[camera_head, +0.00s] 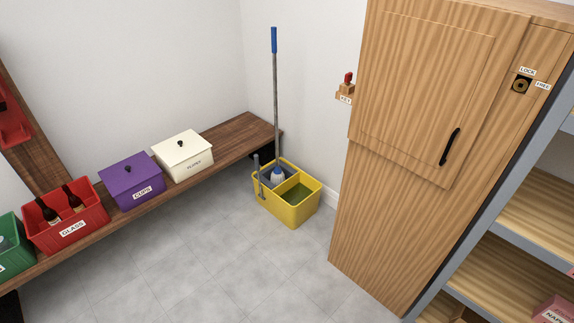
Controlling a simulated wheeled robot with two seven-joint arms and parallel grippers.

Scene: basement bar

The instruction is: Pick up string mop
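The string mop (276,95) stands upright in the far corner. It has a long grey pole with a blue grip at the top, and its lower end goes down into a yellow bucket (291,216). The mop head is mostly hidden inside the bucket; I cannot tell its strings apart. The bucket has a grey wringer part, a lever at its left side and a compartment with greenish liquid. A white object with a blue top (277,176) shows inside it. Neither of my grippers is in view.
A wooden bench (231,145) along the left wall holds a white box (182,160), a purple box (131,184), a red crate (68,232) with bottles and a green crate (14,257). A tall wooden cabinet (385,225) and shelves (515,235) stand right. The grey floor (220,265) ahead is clear.

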